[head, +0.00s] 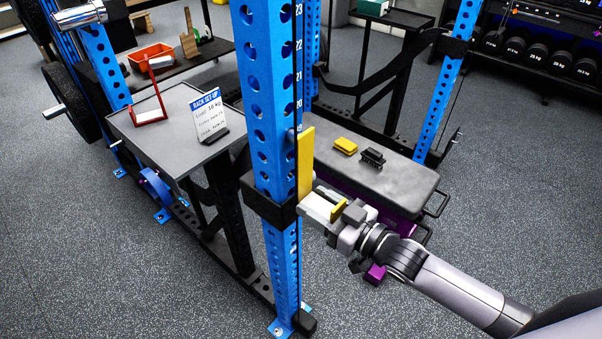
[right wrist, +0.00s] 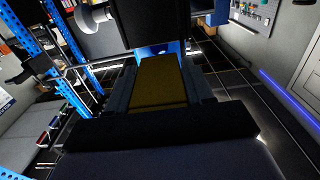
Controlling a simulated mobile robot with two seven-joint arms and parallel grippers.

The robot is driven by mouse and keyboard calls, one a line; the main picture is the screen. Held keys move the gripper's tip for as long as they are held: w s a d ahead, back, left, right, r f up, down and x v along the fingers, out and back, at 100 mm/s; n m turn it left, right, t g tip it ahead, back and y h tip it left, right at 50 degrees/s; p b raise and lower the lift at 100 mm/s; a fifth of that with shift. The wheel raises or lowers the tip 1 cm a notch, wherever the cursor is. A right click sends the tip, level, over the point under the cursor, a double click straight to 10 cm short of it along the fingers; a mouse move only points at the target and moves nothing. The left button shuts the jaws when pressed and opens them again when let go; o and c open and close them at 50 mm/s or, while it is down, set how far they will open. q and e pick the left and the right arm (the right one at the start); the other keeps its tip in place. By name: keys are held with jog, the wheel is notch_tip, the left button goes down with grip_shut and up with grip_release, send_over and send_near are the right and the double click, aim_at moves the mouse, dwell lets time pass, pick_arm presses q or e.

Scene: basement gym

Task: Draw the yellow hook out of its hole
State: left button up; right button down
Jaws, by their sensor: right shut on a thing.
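The yellow hook (head: 306,163) is at the blue rack upright (head: 265,110), with its tall yellow plate standing along the upright's right side just below the number 19. My right gripper (head: 318,207) reaches in from the right and is shut on the lower part of the hook. In the right wrist view the yellow part of the hook (right wrist: 158,82) lies between the two fingers, with the blue upright beyond it. The hook's pin is hidden, so I cannot tell how deep it sits in the hole. My left gripper is not in view.
A grey bench (head: 400,182) behind the gripper carries a small yellow block (head: 346,146) and a black block (head: 373,157). Left of the upright, a grey table (head: 180,115) holds a rack set-up card (head: 209,118) and a red frame (head: 150,105). Open floor lies in front.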

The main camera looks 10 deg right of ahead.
jog(key=p+v, duration=0.2)
jog(key=v, duration=0.4)
jog(key=shift+r, duration=0.2)
dwell(0.4)
